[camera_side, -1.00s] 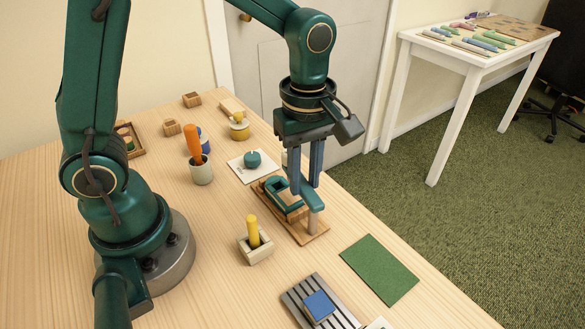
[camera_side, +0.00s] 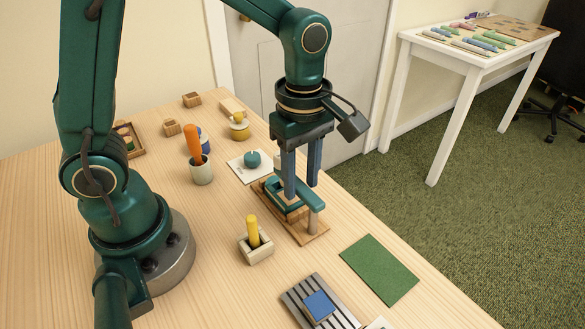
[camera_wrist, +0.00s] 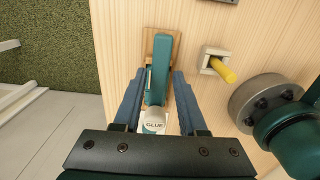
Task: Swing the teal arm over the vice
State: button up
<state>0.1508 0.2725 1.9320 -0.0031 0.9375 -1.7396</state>
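The teal arm (camera_side: 308,196) turns on a wooden post (camera_side: 312,222) at the near end of a wooden board (camera_side: 300,238). It lies along the board, above the teal vice (camera_side: 278,198). In the wrist view the teal arm (camera_wrist: 161,65) runs between my two fingers and covers most of the vice. My gripper (camera_side: 301,190) points down with its fingers apart, one on each side of the arm; it also shows in the wrist view (camera_wrist: 158,78). Gaps show between the arm and both fingers there. Whether a finger touches it is unclear in the side view.
A block with a yellow-handled tool (camera_side: 254,240) stands left of the board. A cup with an orange handle (camera_side: 200,170) is farther back. A white glue pot (camera_wrist: 154,120) sits beyond the vice. A green mat (camera_side: 380,270) and a slotted grey tray (camera_side: 300,296) lie nearer the camera.

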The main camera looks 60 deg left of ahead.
aim_at(301, 186)
jog(key=shift+o, duration=0.3)
jog(key=shift+r, duration=2.55)
jog(key=shift+a, duration=0.1)
jog(key=s+a+r+m+t, duration=0.1)
jog(key=s+m, duration=0.3)
jog(key=m, duration=0.5)
jog(key=s+a+r+m+t, duration=0.1)
jog(key=s+m+t, duration=0.3)
jog(key=m, duration=0.5)
jog(key=shift+s+a+r+t, duration=0.3)
jog(key=shift+a+r, duration=0.1)
jog(key=shift+a, duration=0.45)
